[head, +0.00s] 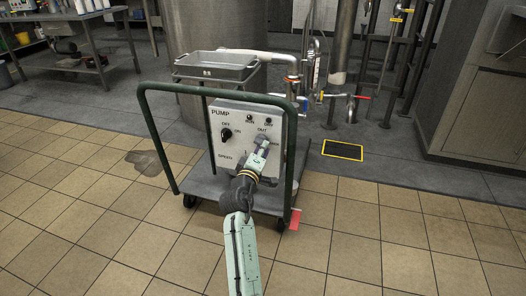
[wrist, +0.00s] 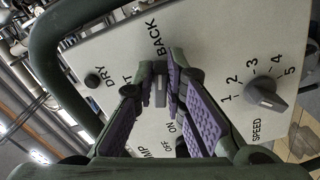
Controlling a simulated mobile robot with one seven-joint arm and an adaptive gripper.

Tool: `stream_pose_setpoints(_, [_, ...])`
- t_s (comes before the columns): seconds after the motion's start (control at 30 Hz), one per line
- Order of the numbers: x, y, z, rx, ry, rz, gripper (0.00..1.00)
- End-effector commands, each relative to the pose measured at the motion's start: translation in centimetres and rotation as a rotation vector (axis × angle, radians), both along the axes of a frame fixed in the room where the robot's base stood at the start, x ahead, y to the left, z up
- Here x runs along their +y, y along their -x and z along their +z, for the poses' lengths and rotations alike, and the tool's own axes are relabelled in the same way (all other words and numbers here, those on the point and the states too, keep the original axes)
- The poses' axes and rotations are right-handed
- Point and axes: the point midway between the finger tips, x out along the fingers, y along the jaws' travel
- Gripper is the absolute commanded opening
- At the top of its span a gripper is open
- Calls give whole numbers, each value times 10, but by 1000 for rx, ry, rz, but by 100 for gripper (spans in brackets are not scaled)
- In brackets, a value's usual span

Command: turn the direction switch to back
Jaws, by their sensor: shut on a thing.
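The direction switch (wrist: 159,88) is a small dark handle on the pale pump panel (head: 222,171). My gripper (wrist: 161,76) is shut on it in the wrist view, with one purple-padded finger on each side. The handle stands upright in that picture, its upper end toward the word BACK. I cannot tell for certain which end is its pointer. The word OUT, to its left, is partly hidden by a finger. In the head view my gripper (head: 262,146) reaches the panel's right part below OUT and covers the switch.
The panel's off/on knob (head: 226,134) sits left of my gripper. The speed knob (wrist: 265,97) is right of the fingers in the wrist view. The cart's green handle frame (head: 157,135) rises around the panel. A metal tray (head: 216,72) stands behind. Tiled floor (head: 400,230) lies clear at right.

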Motion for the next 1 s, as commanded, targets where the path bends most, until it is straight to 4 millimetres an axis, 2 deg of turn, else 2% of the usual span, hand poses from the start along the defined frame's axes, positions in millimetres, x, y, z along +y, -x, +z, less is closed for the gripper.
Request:
stream_pose_setpoints(0.33, [0, 0, 0, -1, -5, 0, 0])
stream_pose_setpoints(0.37, [0, 0, 0, -1, -5, 0, 12])
stream_pose_setpoints(0.67, [0, 0, 0, 0, -4, 0, 32])
stream_pose_setpoints(1.0, [0, 0, 5, -3, -3, 0, 32])
